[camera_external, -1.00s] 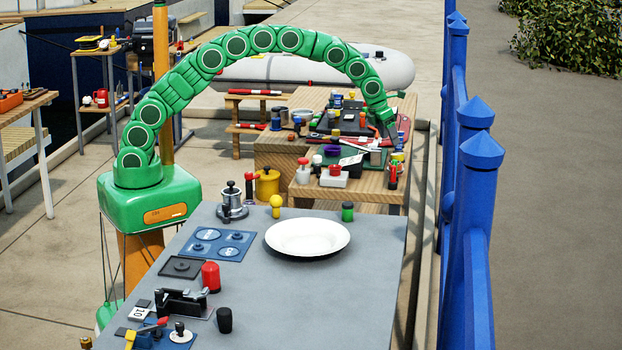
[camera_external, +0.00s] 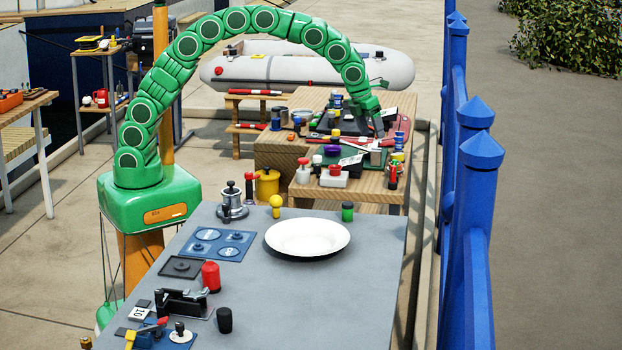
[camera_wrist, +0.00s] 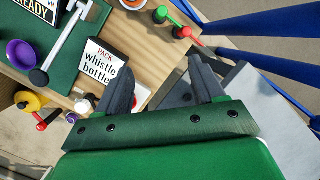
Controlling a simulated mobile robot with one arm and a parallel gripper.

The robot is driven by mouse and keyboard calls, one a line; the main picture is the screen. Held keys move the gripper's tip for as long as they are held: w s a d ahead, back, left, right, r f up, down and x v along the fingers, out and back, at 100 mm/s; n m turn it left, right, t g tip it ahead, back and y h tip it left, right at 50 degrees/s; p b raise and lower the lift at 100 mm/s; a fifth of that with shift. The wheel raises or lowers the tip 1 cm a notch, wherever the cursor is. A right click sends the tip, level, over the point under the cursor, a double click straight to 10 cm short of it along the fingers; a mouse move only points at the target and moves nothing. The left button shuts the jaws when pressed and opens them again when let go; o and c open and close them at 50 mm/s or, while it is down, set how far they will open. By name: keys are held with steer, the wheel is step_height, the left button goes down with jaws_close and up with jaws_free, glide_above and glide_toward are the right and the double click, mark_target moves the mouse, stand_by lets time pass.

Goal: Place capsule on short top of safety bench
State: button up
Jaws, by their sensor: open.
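My gripper (camera_external: 378,122) hangs over the right part of the wooden bench (camera_external: 275,150), which has a higher and a lower top. In the wrist view my gripper (camera_wrist: 160,86) is open, with two dark fingers apart and nothing seen between them. Under it lie a white card reading "PACK whistle bottle" (camera_wrist: 101,66) and part of a green mat (camera_wrist: 62,55). I cannot tell which of the small items on the bench is the capsule. No label in view says which bench is the safety bench.
A grey table (camera_external: 330,300) stands in front, with a white plate (camera_external: 307,237), a red cylinder (camera_external: 210,276) and a black cylinder (camera_external: 224,320). A purple bowl (camera_wrist: 21,53) sits on the wooden bench among crowded small items. Blue railing posts (camera_external: 468,220) run along the right.

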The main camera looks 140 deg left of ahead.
steer(key=w+d+r+n+h, duration=0.1)
steer(key=d+r+n, duration=0.3)
steer(key=d, duration=1.4)
steer(key=w+d+r+n+h, duration=0.1)
steer(key=d+r+n+h, duration=0.15)
steer(key=d, duration=1.55)
steer(key=s+d+r+n+g, duration=0.1)
steer(key=s+d+n, duration=0.2)
steer(key=s+d, duration=0.35)
steer(key=s+d+r+n+g, duration=0.1)
steer(key=s+d+n, duration=0.15)
steer(key=d, duration=0.75)
steer(key=s+d+f+n, duration=0.1)
steer(key=s+d, duration=0.3)
steer(key=s, duration=0.4)
steer(key=s+d+f+n+g, duration=0.1)
steer(key=s+d+n, duration=0.3)
steer(key=s, duration=0.5)
steer(key=shift+s+d+f+n, duration=0.15)
steer(key=shift+d+f+n, duration=0.25)
steer(key=shift+d, duration=0.35)
